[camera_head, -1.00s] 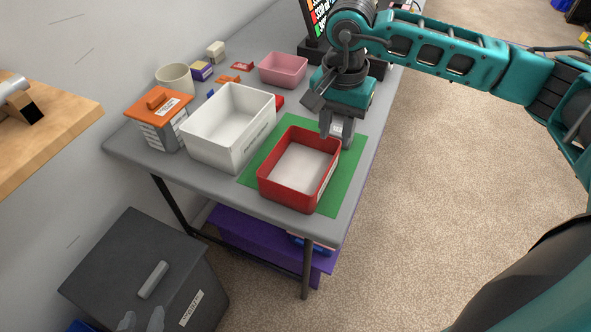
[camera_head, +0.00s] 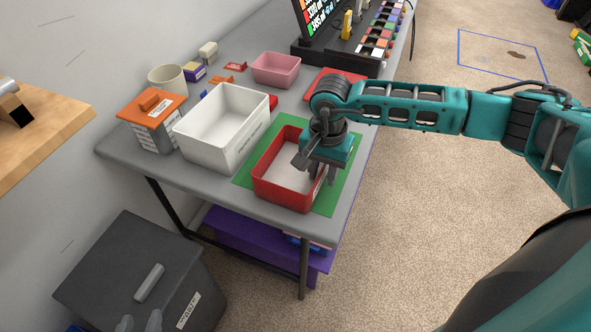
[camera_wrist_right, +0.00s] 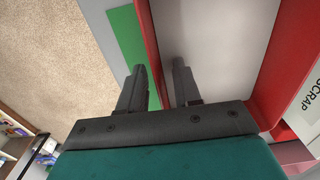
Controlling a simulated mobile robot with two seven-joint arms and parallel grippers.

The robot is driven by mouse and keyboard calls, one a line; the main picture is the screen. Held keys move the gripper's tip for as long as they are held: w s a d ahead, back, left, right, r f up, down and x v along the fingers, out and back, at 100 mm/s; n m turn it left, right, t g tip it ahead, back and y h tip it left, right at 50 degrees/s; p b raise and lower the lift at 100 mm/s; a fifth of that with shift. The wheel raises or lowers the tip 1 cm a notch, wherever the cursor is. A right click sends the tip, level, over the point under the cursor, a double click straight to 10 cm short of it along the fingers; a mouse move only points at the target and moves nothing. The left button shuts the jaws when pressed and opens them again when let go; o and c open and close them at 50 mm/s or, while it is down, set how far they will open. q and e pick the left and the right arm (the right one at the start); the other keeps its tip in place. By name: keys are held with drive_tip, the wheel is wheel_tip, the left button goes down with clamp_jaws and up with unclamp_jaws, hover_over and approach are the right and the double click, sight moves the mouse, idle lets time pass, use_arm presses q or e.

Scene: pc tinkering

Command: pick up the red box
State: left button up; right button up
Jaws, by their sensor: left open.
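The red box (camera_head: 283,192) is an open-topped bin with a pale inside, standing on a green mat (camera_head: 344,190) at the near end of the grey table. My right gripper (camera_head: 322,178) is down at the box's right-hand wall. In the right wrist view its two dark fingers (camera_wrist_right: 160,88) are apart. The red wall (camera_wrist_right: 147,40) runs between them, with one finger inside the box and a gap beside it.
A white bin (camera_head: 222,128) stands close left of the red box. An orange-lidded container (camera_head: 152,118), a cream cup (camera_head: 167,80) and a pink bin (camera_head: 276,69) are farther back. A flat red item (camera_head: 335,80) and a monitor stand lie beyond. A dark bin (camera_head: 140,270) is on the floor.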

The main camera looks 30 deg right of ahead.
clamp_jaws()
drive_tip(key=shift+r, duration=0.1)
idle(0.7)
